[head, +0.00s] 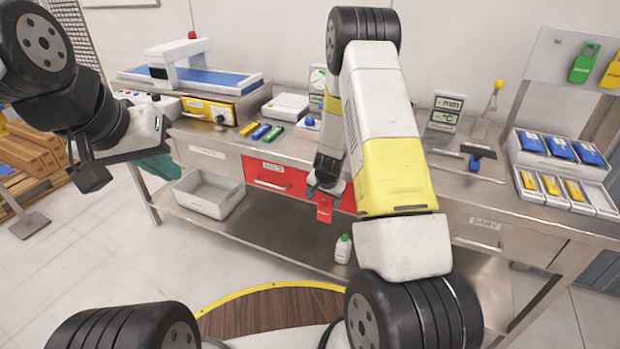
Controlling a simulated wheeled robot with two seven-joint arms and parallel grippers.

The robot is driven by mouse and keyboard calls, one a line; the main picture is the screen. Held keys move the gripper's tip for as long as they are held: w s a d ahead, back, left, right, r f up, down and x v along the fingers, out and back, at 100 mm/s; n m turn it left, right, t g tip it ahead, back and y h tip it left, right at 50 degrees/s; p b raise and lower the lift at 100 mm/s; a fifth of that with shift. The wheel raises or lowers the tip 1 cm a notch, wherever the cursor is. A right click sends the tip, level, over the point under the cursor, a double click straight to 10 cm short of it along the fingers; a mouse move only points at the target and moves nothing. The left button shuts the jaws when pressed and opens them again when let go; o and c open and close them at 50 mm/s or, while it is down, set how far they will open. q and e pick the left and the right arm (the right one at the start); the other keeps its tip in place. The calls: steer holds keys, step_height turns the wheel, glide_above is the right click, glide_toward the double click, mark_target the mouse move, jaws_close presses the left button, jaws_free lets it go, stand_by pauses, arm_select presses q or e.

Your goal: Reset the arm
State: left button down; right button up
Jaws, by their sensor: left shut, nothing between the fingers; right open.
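My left gripper (90,176) is at the left of the head view, raised off the left end of the bench. Its dark fingers are shut with nothing seen between them. My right arm crosses the middle of the view and reaches down to the bench front. My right gripper (322,190) is in front of the red drawer (270,177) and is open; its fingers are small and partly hidden by the arm. A red tag-like piece (325,209) shows just below it; I cannot tell whether they touch.
The steel bench (220,140) carries a small conveyor (200,78), coloured blocks (261,131), a gauge, a black-headed tool (476,153) and white trays (560,150) at right. The lower shelf holds a grey bin (209,193) and a green-capped bottle (343,248).

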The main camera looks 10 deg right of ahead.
steer(key=s+a+r+n+y, duration=0.1)
steer(key=s+a+r, duration=0.15)
steer(key=r, duration=0.65)
steer(key=s+a+r+n+y, duration=0.15)
steer(key=s+r, duration=0.25)
steer(key=r, duration=0.5)
steer(key=s+a+r+n+y, duration=0.1)
steer(key=s+r, duration=0.2)
steer(key=r, duration=0.7)
steer(key=s+r+n, duration=0.2)
steer(key=s+r, duration=0.3)
steer(key=s, duration=0.6)
steer(key=s+r+n+t, duration=0.1)
steer(key=s+r, duration=0.4)
steer(key=s, duration=0.6)
steer(key=shift+s+d+n+h, duration=0.15)
steer(key=shift+s+n+h, duration=0.25)
steer(key=shift+n, duration=0.35)
steer(key=shift+r, duration=0.1)
